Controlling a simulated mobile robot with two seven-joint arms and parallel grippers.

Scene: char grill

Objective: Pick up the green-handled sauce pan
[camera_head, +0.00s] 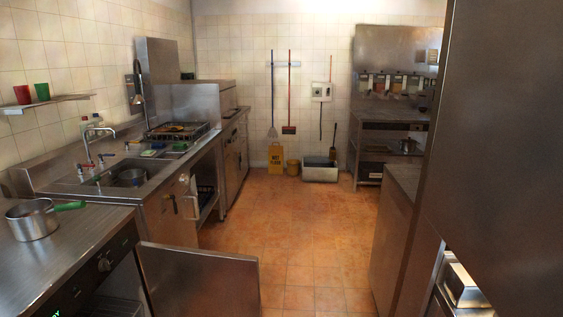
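The sauce pan (33,222) is a metal pot with a green handle (68,206). It stands upright on the steel counter (85,223) at the left front of the head view. Its handle points right, toward the counter's back right corner. Neither of my grippers shows in this view, so nothing of mine is seen touching the pan.
An open door panel (200,280) sticks out below the counter. A sink (95,178) with a pot in it and a dish rack (177,131) lie beyond. A tall steel cabinet (505,130) blocks the right. The tiled floor (295,230) is clear down the middle.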

